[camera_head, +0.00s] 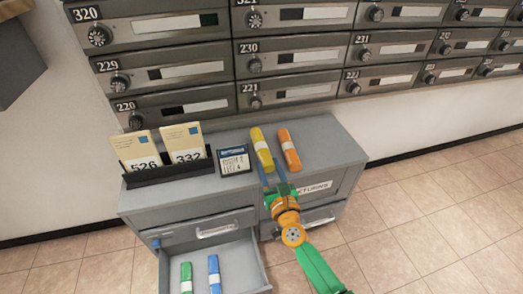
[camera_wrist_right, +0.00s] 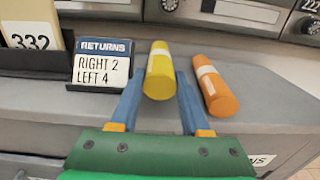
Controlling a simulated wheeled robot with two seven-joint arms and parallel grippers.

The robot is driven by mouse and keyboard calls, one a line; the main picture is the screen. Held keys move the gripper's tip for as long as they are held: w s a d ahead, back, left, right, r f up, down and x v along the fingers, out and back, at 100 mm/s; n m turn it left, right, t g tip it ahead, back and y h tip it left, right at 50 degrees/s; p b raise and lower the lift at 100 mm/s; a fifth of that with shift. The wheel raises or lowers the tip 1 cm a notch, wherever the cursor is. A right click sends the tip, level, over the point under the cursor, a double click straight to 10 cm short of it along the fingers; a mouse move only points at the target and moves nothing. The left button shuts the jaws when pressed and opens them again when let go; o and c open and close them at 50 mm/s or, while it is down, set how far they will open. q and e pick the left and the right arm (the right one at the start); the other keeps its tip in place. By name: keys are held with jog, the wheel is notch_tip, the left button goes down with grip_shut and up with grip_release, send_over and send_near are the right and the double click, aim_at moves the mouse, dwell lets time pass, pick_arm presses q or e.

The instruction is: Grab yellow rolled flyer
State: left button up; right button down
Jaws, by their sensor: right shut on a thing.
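The yellow rolled flyer (camera_head: 260,144) lies on the grey cabinet top, with a pale label on its side. It also shows in the right wrist view (camera_wrist_right: 159,66). My right gripper (camera_head: 267,167) reaches over the cabinet's front edge. Its two blue fingers (camera_wrist_right: 158,82) are shut on the yellow flyer's near end, one on each side. The flyer still appears to lie at the level of the cabinet top. My left gripper is not in view.
An orange rolled flyer (camera_head: 288,149) lies close to the right of the yellow one. A returns sign (camera_head: 234,160) and a black card holder (camera_head: 168,174) stand to the left. An open drawer (camera_head: 245,262) holds green (camera_head: 186,277) and blue (camera_head: 214,273) rolls. Mailboxes (camera_head: 290,52) line the wall behind.

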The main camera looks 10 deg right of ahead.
jog(key=shift+r+p, duration=0.8)
jog(key=shift+r, duration=0.25)
jog(key=s, duration=0.8)
jog(key=shift+p, duration=0.35)
jog(key=shift+d+f, duration=0.1)
